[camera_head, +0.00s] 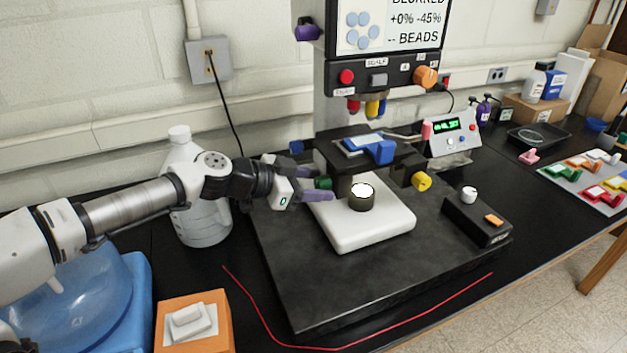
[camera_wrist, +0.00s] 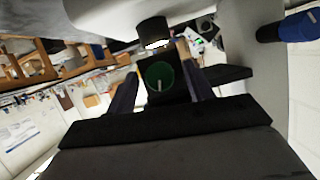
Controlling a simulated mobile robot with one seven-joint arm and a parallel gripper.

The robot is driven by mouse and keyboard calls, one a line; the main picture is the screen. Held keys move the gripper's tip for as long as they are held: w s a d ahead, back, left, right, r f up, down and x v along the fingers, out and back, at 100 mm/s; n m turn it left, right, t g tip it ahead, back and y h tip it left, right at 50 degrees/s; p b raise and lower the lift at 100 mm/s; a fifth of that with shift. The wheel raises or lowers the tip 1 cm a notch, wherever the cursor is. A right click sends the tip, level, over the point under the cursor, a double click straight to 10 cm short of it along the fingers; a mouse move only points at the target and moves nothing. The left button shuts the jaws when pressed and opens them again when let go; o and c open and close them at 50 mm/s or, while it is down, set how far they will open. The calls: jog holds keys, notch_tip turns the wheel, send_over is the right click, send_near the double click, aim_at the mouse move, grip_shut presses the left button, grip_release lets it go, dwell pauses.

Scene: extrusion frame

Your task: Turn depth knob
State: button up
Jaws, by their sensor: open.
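The microscope-like machine has several coloured knobs; I cannot read a label that says which one is the depth knob. A green knob (camera_head: 323,183) sticks out from the left side of its black stage (camera_head: 365,145). My gripper (camera_head: 322,185) is open at this knob, with one purple finger above and one below it. In the wrist view the green knob (camera_wrist: 160,76) faces me with a pale pointer line and lies between the two fingers (camera_wrist: 160,88). I cannot tell whether either finger touches it. The screen (camera_head: 390,22) reads "+0% -45%", with the word "BLURRED" partly cut off.
A yellow knob (camera_head: 421,181) is on the stage's right side, an orange knob (camera_head: 425,77) on the head and a purple knob (camera_head: 307,30) at the upper left. A blue knob (camera_wrist: 290,27) shows in the wrist view. A white jug (camera_head: 195,215) stands behind my arm.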

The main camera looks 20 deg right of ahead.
jog(key=c, duration=1)
jog(key=shift+o, duration=0.2)
jog(key=shift+n, duration=0.3)
jog(key=n+g, duration=0.2)
jog(key=n, duration=0.1)
jog(key=shift+w+g, duration=0.2)
jog(key=shift+g, duration=0.1)
jog(key=n+g, duration=0.2)
jog(key=n, duration=0.1)
jog(key=shift+w+f+n+h, duration=0.1)
jog(key=shift+n+h, duration=0.3)
jog(key=o, duration=1)
jog(key=shift+g, duration=0.3)
jog(key=shift+c, duration=0.2)
